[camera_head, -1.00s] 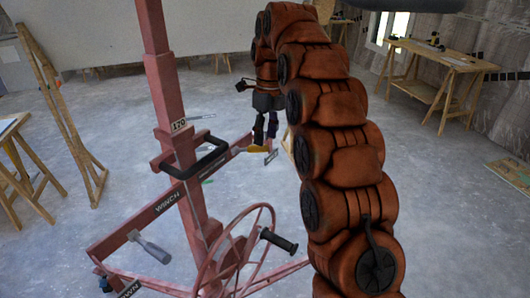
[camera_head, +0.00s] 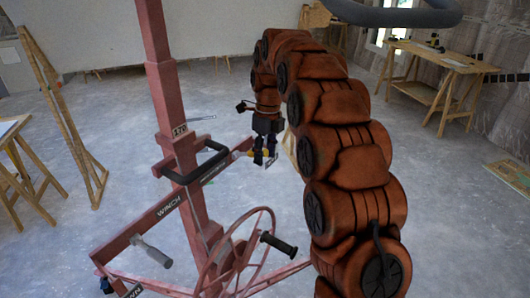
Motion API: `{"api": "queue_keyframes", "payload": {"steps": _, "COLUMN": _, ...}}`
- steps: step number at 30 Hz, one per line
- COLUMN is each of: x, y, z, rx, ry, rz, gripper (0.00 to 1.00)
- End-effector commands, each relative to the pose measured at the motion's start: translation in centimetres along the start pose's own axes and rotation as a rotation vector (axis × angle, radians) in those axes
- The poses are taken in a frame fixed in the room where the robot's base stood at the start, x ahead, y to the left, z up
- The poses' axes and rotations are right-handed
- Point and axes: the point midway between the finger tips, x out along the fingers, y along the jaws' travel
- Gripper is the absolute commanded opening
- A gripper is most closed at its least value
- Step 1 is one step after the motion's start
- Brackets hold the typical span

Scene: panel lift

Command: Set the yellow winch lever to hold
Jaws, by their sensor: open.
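The red panel lift has an upright mast (camera_head: 172,110) and a slanted arm marked WINCH (camera_head: 169,207). The yellow winch lever (camera_head: 251,153) shows as a small yellow patch at the far end of the lift's bar, mostly hidden behind my gripper. My gripper (camera_head: 264,162) points down at the lever, with its dark fingers open and overlapping the yellow in the picture. I cannot tell whether the fingers touch the lever or stand around it. The lever's setting cannot be read from here.
A red handwheel with a black grip (camera_head: 278,243) and a grey-handled lever (camera_head: 152,250) are near the front. A black U-shaped handle (camera_head: 212,163) juts from the mast. Wooden trestles (camera_head: 65,125) stand left and a workbench (camera_head: 445,62) back right. Open floor lies between.

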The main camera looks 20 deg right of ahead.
Motion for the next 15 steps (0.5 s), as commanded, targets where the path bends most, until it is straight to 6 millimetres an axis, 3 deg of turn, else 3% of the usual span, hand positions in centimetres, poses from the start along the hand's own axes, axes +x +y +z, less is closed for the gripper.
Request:
{"api": "queue_keyframes", "payload": {"steps": 2, "x": 0.0, "y": 0.0, "z": 0.01, "rx": 0.0, "ry": 0.0, "rz": 0.0, "gripper": 0.46}}
{"api": "queue_keyframes", "payload": {"steps": 15, "x": 0.0, "y": 0.0, "z": 0.02, "rx": 0.0, "ry": 0.0, "rz": 0.0, "gripper": 0.01}}
